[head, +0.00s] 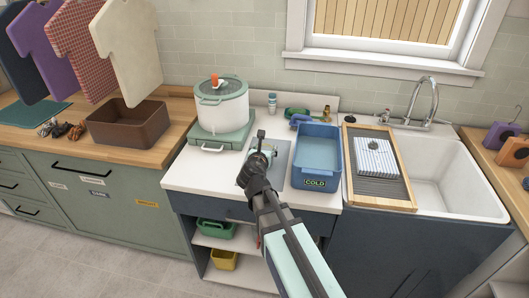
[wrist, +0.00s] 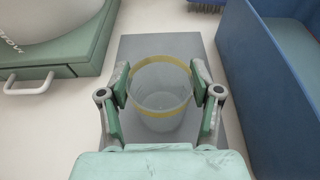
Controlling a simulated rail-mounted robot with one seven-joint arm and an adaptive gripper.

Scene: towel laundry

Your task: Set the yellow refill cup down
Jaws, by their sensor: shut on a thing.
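The yellow refill cup (wrist: 160,103) is a clear cup with a yellow band round its rim. In the wrist view it stands upright between the fingers of my gripper (wrist: 163,88), over a grey mat (wrist: 143,45). My gripper is shut on the cup, one finger on each side near the rim. I cannot tell whether the cup's base touches the mat. In the head view my gripper (head: 262,155) is over the grey mat (head: 278,177), and my arm hides most of the cup.
The blue COLD basin (head: 303,172) stands close on the right of the mat. On the left is a white pot (head: 222,110) on a green stove (head: 206,138) with a handle. A ribbed washboard (head: 384,187) lies at the sink (head: 460,195). The counter front-left is clear.

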